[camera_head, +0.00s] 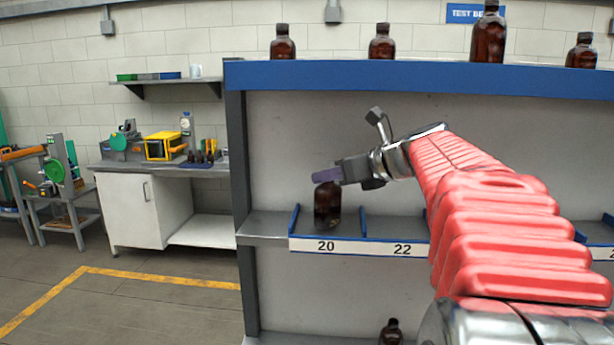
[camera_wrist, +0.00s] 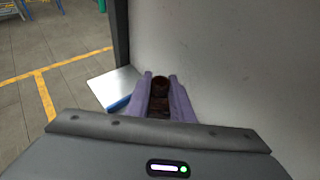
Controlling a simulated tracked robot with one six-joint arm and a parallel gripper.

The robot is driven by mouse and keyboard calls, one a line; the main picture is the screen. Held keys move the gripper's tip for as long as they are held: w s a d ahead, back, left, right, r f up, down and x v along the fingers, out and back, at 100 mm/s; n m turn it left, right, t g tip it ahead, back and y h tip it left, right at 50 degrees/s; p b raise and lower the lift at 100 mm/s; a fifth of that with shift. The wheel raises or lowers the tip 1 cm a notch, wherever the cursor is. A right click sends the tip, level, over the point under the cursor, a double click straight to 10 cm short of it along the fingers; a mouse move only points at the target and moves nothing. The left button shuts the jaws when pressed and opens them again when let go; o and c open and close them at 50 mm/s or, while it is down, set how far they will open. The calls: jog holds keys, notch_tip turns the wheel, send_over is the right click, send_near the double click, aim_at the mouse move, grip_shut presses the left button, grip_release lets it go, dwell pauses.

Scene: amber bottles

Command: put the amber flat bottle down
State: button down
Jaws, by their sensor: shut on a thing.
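The amber flat bottle (camera_head: 327,206) is dark brown and upright at the shelf bay labelled 20, left of the blue divider. My gripper (camera_head: 327,176) is at its top, with the purple fingers shut on its neck area. In the wrist view the bottle (camera_wrist: 159,86) shows between the two purple fingers (camera_wrist: 160,97). The fingers hide part of the bottle's top. The bottle's base is at or very close to the shelf surface; I cannot tell if it touches.
The shelf (camera_head: 262,226) has blue dividers and labels 20 and 22. Several amber bottles stand on the blue top board (camera_head: 400,73), and another bottle (camera_head: 391,332) is on the lower level. A grey upright (camera_head: 240,160) bounds the left side. Bay 22 looks empty where visible.

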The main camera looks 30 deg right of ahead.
jog(key=shift+w+d+f, duration=0.1)
jog(key=c, duration=1.5)
grip_release()
jog(key=shift+f, duration=0.1)
jog(key=shift+c, duration=0.2)
jog(key=v, duration=1.2)
